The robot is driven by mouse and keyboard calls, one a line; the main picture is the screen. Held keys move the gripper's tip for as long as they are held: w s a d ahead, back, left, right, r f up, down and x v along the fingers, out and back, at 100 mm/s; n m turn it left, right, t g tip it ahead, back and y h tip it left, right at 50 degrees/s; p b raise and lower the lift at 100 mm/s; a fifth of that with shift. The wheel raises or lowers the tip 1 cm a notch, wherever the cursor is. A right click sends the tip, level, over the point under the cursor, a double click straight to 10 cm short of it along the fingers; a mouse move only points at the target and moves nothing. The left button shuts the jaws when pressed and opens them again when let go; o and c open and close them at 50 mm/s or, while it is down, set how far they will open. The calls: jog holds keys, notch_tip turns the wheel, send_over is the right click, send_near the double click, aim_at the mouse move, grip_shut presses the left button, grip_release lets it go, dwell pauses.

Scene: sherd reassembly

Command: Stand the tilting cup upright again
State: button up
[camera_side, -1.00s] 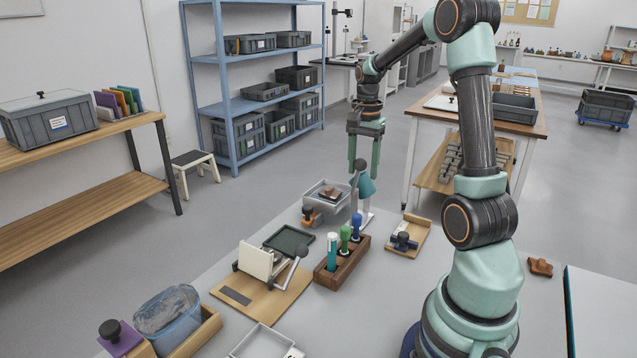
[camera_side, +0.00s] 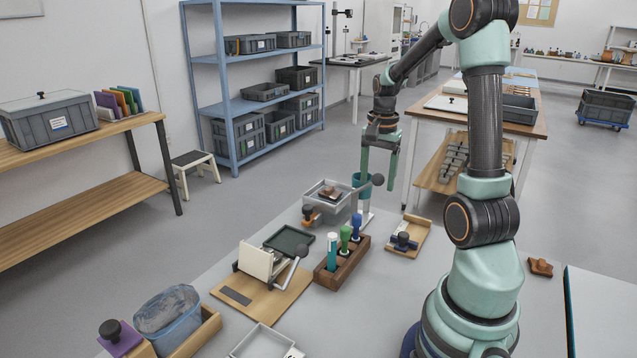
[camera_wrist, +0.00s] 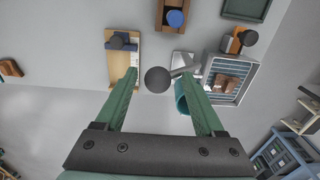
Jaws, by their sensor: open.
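The teal cup (camera_side: 358,182) sits on a white stand (camera_side: 366,217) toward the table's far edge. It looks upright or nearly so, with its mouth facing up. A lever with a dark ball knob (camera_side: 378,180) reaches to the right of it. My gripper (camera_side: 378,177) is open, its green fingers pointing down on either side of the knob. In the wrist view the knob (camera_wrist: 157,79) appears between my open fingers (camera_wrist: 160,72), and the cup (camera_wrist: 182,98) is partly hidden behind the right finger. I cannot tell whether the fingers touch the knob.
A grey tray (camera_side: 328,196) with brown sherds stands left of the stand, with an orange, dark-knobbed tool (camera_side: 309,215) beside it. A wooden rack (camera_side: 342,262) of coloured-handled tools is in front. A wooden board (camera_side: 408,236) with a dark-knobbed tool lies to the right.

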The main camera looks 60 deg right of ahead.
jog(key=shift+s+a+r, duration=0.1)
jog(key=shift+s+r, duration=0.05)
jog(key=shift+r, duration=0.95)
jog(key=shift+s+r, duration=0.15)
jog(key=shift+r, duration=0.95)
jog(key=shift+a+r, duration=0.1)
jog(key=w+a+r+n+t, duration=0.1)
jog(key=a+r+n+t, duration=0.1)
jog(key=a+n, duration=0.7)
jog(key=w+a+r+n+t, duration=0.1)
jog(key=a+n, duration=0.7)
jog(key=a, duration=1)
jog(key=shift+a+r+n+t, duration=0.15)
jog(key=shift+r+n+t, duration=0.25)
jog(key=shift+r+t, duration=0.65)
